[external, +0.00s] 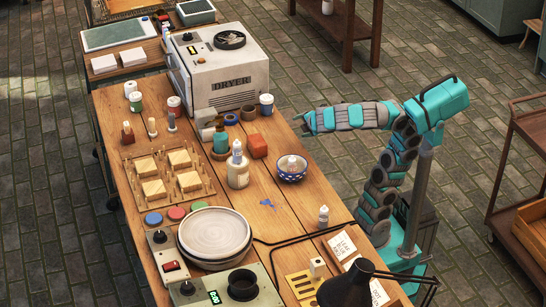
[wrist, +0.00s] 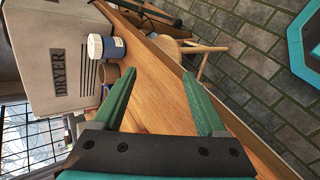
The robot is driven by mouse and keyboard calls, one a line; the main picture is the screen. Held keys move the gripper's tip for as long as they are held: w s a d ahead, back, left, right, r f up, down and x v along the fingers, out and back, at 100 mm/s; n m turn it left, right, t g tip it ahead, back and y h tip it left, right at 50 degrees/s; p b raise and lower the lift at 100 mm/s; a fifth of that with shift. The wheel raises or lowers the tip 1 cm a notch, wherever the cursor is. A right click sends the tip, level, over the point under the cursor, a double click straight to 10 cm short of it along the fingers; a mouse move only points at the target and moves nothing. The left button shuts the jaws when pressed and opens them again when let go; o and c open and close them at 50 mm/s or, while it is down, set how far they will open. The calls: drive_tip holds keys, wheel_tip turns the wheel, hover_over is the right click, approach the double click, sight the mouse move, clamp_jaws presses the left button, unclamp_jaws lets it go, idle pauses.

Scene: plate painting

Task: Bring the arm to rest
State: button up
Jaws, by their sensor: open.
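My gripper (external: 303,123) is at the left end of my teal and grey arm, by the right edge of the wooden table (external: 283,215). In the wrist view my gripper (wrist: 158,74) shows two green fingers spread apart with nothing between them. The bare wooden table top (wrist: 155,98) lies beyond and below the fingers. My arm reaches out sideways from its upper joint. The gap between my gripper and the table is hard to judge.
The dryer (external: 222,68) stands at the table's far end, with a blue-labelled jar (external: 266,104) beside it, also in the wrist view (wrist: 104,46). An orange block (external: 257,146) and a patterned bowl (external: 291,170) are near my gripper. Open floor (external: 335,88) lies beyond the table.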

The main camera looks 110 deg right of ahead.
drive_tip(key=s+d+f+n+g+y, duration=0.2)
drive_tip(key=s+f+g, duration=0.3)
drive_tip(key=s+f, duration=0.4)
drive_tip(key=a+f+m+t+y+p, duration=0.1)
drive_tip(key=a+f+y+p, duration=0.3)
drive_tip(key=a, duration=0.5)
drive_tip(key=a+f+m+t+y+p, duration=0.1)
drive_tip(key=a+f+m+y+p, duration=0.2)
drive_tip(key=a+f, duration=0.6)
drive_tip(key=shift+s+a+m+y+p, duration=0.35)
drive_tip(key=shift+a+m+p, duration=0.3)
drive_tip(key=shift+p, duration=0.55)
drive_tip(key=shift+f, duration=0.1)
